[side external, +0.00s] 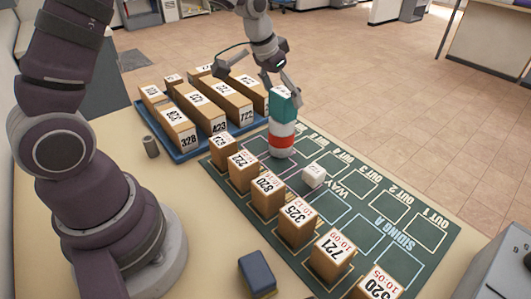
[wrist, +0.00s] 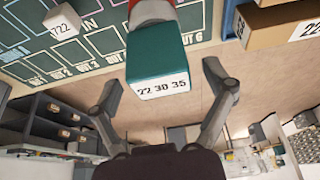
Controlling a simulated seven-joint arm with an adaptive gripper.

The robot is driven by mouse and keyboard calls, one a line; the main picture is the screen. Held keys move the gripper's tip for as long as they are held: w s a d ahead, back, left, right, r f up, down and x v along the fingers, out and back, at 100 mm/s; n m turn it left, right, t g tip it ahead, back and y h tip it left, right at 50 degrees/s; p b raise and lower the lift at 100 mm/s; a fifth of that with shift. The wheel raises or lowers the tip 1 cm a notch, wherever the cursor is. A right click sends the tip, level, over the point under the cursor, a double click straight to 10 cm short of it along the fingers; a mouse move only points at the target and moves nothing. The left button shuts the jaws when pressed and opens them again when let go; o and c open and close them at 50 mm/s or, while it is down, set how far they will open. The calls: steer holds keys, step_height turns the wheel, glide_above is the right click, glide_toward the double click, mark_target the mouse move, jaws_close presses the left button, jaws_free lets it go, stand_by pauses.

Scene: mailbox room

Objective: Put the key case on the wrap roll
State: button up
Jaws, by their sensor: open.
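A teal block-shaped case (side external: 284,106), which I take to be the key case, sits upright on top of a red and white cylinder (side external: 281,142), which I take to be the wrap roll. The cylinder stands on the green mat. In the wrist view the teal case (wrist: 158,65) shows a white label reading "22 30 35", with part of the cylinder (wrist: 150,10) behind it. My gripper (side external: 281,90) is open and empty at the top of the case. Its fingers are spread to either side in the wrist view (wrist: 164,80), apart from the case.
A blue tray (side external: 184,154) of numbered tan boxes lies behind left. Several numbered boxes (side external: 268,195) line the green mat (side external: 375,230). A white cube (side external: 314,175) sits near the cylinder. A dark blue box (side external: 257,274) and a grey cylinder (side external: 151,146) stand on the table.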

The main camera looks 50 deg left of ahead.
steer(key=s+v, duration=0.1)
steer(key=v, duration=1.1)
steer(key=s+d+f, duration=0.1)
steer(key=s+d, duration=0.1)
steer(key=s, duration=0.4)
steer(key=s+d+f+t, duration=0.1)
steer(key=s+d+f, duration=0.1)
steer(key=s, duration=0.5)
steer(key=shift+d, duration=0.5)
